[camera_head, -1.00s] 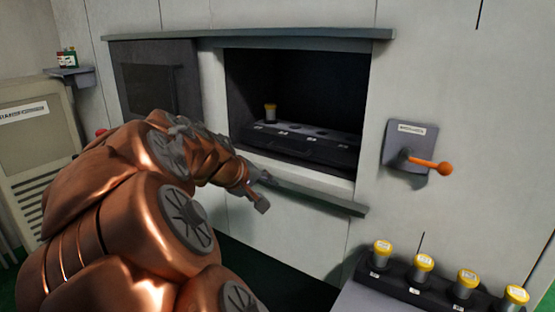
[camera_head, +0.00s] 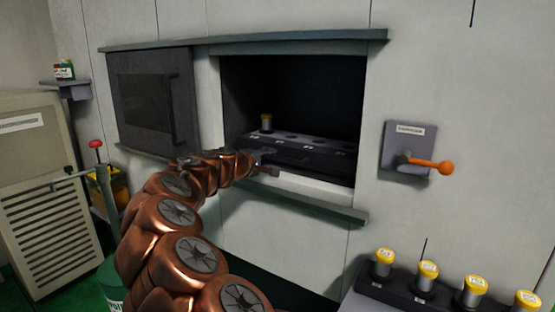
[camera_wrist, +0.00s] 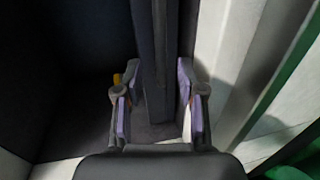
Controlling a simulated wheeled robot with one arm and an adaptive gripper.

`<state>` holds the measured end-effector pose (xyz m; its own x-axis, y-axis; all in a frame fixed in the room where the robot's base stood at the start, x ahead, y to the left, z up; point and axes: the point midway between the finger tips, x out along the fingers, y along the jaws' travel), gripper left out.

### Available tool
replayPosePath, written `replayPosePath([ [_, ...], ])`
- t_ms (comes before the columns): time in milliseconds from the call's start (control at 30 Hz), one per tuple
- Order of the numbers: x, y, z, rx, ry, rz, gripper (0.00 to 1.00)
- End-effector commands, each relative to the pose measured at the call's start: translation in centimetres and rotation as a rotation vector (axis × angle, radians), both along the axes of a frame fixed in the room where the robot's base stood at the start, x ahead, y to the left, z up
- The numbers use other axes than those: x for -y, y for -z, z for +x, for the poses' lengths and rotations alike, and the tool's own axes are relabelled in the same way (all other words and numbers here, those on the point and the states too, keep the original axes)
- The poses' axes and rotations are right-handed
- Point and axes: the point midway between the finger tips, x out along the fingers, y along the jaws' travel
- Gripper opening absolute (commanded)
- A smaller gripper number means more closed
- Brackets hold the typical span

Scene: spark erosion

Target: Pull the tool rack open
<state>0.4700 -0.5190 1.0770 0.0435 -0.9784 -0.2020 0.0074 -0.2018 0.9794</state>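The tool rack (camera_head: 300,155) is a dark tray inside the recess of the grey machine wall. It has a row of round holes with small labels. My gripper (camera_head: 268,165) is at the left front of the rack. In the wrist view my gripper (camera_wrist: 158,112) is open, one finger on each side of a dark bar (camera_wrist: 156,60), apparently the rack's front handle. The right finger is very close to the bar; contact cannot be told. A gap shows on the left.
A dark sliding door (camera_head: 150,95) stands open left of the recess. A ledge (camera_head: 300,203) runs below the opening. An orange-knobbed lever (camera_head: 430,167) is on the wall at right. A stand (camera_head: 405,290) with several yellow-capped holders is at lower right.

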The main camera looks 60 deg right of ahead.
Motion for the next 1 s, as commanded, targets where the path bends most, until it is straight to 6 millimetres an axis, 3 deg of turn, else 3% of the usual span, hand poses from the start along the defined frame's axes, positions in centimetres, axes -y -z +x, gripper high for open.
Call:
replayPosePath([
  [200,2.9,0.8,0.0,0.000,0.003,0.004,0.39],
  [400,4.5,1.0,0.1,0.000,0.001,0.002,0.39],
  [833,5.2,1.2,0.1,0.000,0.002,0.002,0.39],
  [1000,5.2,1.2,0.1,0.000,0.002,0.002,0.24],
])
